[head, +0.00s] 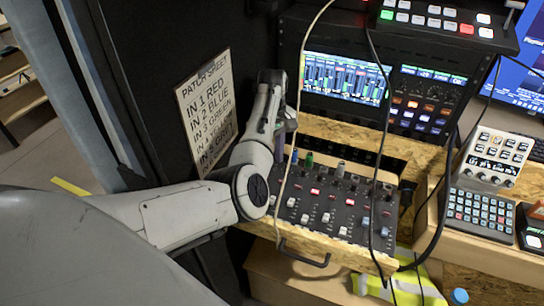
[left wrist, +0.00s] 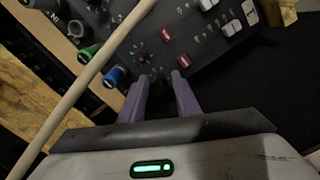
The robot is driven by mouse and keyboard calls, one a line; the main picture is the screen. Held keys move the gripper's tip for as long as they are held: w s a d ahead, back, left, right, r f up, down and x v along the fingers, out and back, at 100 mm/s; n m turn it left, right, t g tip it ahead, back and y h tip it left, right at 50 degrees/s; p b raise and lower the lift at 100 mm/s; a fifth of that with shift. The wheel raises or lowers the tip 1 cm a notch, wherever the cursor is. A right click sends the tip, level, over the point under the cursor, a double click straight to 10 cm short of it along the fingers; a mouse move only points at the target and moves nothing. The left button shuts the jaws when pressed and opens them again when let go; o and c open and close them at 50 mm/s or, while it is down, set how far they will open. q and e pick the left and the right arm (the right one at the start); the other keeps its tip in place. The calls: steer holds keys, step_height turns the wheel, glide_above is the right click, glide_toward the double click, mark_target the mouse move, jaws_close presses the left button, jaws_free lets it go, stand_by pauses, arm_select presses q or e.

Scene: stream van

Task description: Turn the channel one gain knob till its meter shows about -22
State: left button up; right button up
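The mixer (head: 335,205) lies below the screens, with rows of small dark knobs, red lit buttons and pale fader caps. My left gripper (left wrist: 160,76) is over the knob end of its panel, in the left wrist view, with its two purple fingers apart and pointing at the panel. In the head view its tip is mostly hidden by my arm. The channel one gain knob cannot be made out clearly; it is probably by or between the fingertips. A blue plug (left wrist: 115,77) and a green plug (left wrist: 88,53) stand beside the fingers. The meter screen (head: 345,78) shows several coloured bars; its numbers are too small to read.
A pale cable (left wrist: 85,85) crosses close beside the fingers, and dark cables (head: 376,150) hang over the mixer. A patch sheet (head: 207,112) on the left wall reads IN 1 RED, IN 2 BLUE, IN 3 GREEN. A keypad (head: 480,212) stands to the right.

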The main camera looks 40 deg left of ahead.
arm_select(q)
jaws_close()
steer(key=shift+m, duration=0.4)
steer(key=m, duration=0.2)
steer(key=shift+m, duration=0.4)
steer(key=m, duration=0.3)
steer(key=shift+m, duration=0.4)
steer(key=m, duration=0.5)
steer(key=shift+r+m, duration=0.1)
steer(key=shift+m, duration=2.2)
